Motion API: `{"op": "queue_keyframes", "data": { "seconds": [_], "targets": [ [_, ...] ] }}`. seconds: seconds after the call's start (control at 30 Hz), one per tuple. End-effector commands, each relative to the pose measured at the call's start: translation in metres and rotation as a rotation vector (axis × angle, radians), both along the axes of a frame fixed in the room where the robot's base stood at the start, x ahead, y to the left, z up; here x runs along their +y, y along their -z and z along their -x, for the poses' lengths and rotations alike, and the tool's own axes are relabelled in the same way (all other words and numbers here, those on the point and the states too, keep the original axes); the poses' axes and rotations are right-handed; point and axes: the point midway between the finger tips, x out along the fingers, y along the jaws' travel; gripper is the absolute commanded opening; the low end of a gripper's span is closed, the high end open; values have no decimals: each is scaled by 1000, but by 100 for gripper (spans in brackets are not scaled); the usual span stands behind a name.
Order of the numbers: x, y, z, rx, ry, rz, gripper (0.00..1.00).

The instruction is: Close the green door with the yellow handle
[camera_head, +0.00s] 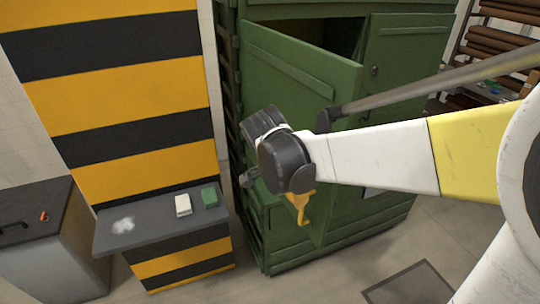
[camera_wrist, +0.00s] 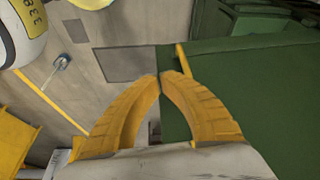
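The green door (camera_head: 290,85) of the green cabinet stands ajar, with a dark gap behind its top edge. In the wrist view a green panel (camera_wrist: 245,85) fills the right side, with a thin yellow bar, likely the handle (camera_wrist: 183,61), along its edge. My gripper (camera_wrist: 160,76) has yellow fingers whose tips meet, with nothing visible between them. The tips appear close to the panel's edge, just left of the yellow bar; I cannot tell whether they touch. In the head view my gripper (camera_head: 302,218) hangs in front of the door, and the handle cannot be made out apart from it.
A second green cabinet door (camera_head: 400,50) is at the right. A striped yellow-black pillar (camera_head: 120,95) and a grey shelf (camera_head: 150,222) with small items stand left. A dark floor plate (camera_head: 410,285) lies at front right. Shelving with brown rolls (camera_head: 500,40) is behind right.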

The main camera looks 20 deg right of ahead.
Motion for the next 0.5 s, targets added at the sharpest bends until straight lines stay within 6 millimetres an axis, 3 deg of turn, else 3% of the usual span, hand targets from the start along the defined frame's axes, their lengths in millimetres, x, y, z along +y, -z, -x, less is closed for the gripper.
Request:
{"op": "queue_keyframes", "data": {
  "seconds": [0.17, 0.5],
  "targets": [
    [-4, 2, -4, -2, 68, 14, 0],
    [-27, 61, -7, -4, 66, 13, 0]
  ]
}}
